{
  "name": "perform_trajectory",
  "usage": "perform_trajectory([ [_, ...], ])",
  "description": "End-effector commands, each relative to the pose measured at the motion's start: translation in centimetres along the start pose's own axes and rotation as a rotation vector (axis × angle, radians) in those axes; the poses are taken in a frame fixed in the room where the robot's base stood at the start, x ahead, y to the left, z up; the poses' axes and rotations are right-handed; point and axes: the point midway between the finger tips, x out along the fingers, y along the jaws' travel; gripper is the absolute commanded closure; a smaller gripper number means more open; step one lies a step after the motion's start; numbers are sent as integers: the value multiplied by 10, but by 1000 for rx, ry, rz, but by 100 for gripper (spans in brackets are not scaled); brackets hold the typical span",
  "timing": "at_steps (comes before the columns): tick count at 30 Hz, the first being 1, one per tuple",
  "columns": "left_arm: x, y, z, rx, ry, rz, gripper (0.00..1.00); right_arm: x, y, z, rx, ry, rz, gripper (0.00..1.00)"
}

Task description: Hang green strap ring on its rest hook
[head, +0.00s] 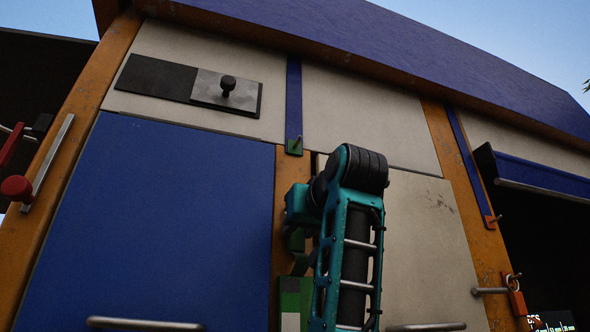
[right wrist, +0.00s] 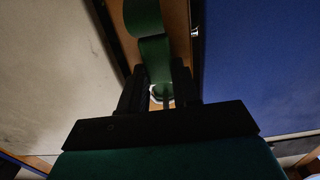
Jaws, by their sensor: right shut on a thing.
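My right gripper (right wrist: 160,95) is shut on a green strap piece (right wrist: 155,55), which runs up between the black fingers in the right wrist view. A small pale ring-like shape (right wrist: 154,98) shows by the fingertips; whether it encircles anything is unclear. In the head view, my teal right arm hides most of the gripper, and green parts (head: 297,240) show just left of it. Above, a blue strip ends in a green plate with a small metal peg (head: 297,143). A green block (head: 290,300) sits lower on the orange post. My left gripper is not in view.
A blue panel (head: 150,215) lies left of the post and a cream panel (head: 430,240) right of it. Bar handles (head: 145,324) cross the bottom. At right, an orange ring piece (head: 516,295) hangs by a metal bar. A red-knobbed lever (head: 17,188) is at far left.

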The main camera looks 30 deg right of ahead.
Motion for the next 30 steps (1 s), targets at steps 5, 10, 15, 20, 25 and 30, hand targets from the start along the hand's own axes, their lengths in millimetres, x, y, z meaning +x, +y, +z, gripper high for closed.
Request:
perform_trajectory([
  [5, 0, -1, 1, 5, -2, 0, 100, 0, 0, 0, 0, 1, 0, 64],
  [10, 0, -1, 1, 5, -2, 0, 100, 0, 0, 0, 0, 1, 0, 48],
  [15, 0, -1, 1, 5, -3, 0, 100, 0, 0, 0, 0, 0, 0, 39],
  [20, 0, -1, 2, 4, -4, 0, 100, 0, 0, 0, 0, 0, 0, 39],
  [25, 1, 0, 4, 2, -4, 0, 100, -14, 0, 0, 0, 3, 0, 39],
  [30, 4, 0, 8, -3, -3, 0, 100, -49, 0, 0, 1, 7, 0, 39],
])
